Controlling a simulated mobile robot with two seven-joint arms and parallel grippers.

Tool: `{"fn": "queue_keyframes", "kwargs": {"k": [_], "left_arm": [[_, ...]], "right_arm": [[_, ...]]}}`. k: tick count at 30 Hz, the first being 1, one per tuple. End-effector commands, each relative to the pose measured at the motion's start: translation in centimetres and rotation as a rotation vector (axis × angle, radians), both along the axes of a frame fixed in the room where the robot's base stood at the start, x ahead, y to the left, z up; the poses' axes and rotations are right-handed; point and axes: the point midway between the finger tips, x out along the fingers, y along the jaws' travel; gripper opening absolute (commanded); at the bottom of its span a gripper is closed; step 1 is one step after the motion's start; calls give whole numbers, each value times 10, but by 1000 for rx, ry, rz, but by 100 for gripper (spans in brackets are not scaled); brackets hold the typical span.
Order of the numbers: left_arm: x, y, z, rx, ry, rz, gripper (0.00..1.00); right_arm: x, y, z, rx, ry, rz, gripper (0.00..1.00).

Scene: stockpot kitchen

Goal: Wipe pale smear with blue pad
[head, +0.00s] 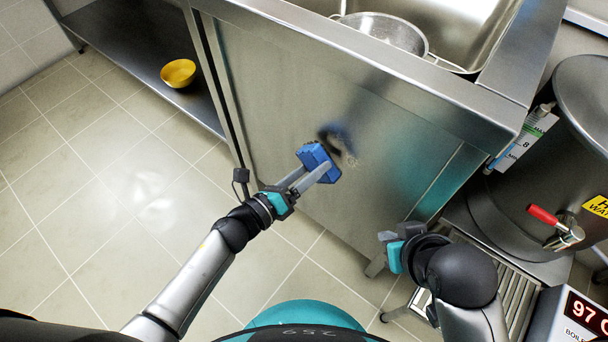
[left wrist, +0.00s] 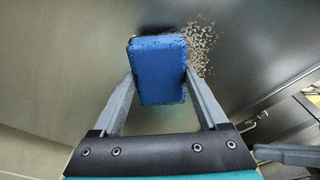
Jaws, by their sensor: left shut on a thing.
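The blue pad (head: 318,162) is held between the fingers of my left gripper (head: 318,170), which is shut on it, in front of the steel cabinet panel (head: 280,110). In the left wrist view the blue pad (left wrist: 158,68) sits between the two fingertips, close to the panel. The pale smear (head: 350,160) is a speckled patch on the panel just right of the pad. It also shows in the left wrist view (left wrist: 203,45), beside the pad's upper right and partly hidden by it. My right gripper (head: 388,240) is low at the right, its fingers too small to judge.
A sink holding a metal pot (head: 382,32) is above the panel. A large boiler (head: 540,170) with a red-handled tap (head: 545,215) stands at the right. A yellow bowl (head: 178,73) sits on a low shelf at the left. The tiled floor (head: 110,210) is clear.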

Motion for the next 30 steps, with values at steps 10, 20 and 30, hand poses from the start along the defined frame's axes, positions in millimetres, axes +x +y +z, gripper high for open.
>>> {"fn": "queue_keyframes", "kwargs": {"k": [10,20,30], "left_arm": [[1,-1,0,0,0,0,16],[2,-2,0,-1,-1,0,16],[8,-6,0,-1,1,0,16]], "right_arm": [[1,1,0,2,-5,2,0],[0,0,-1,0,-1,1,0],[0,0,-3,0,-2,1,0]]}}
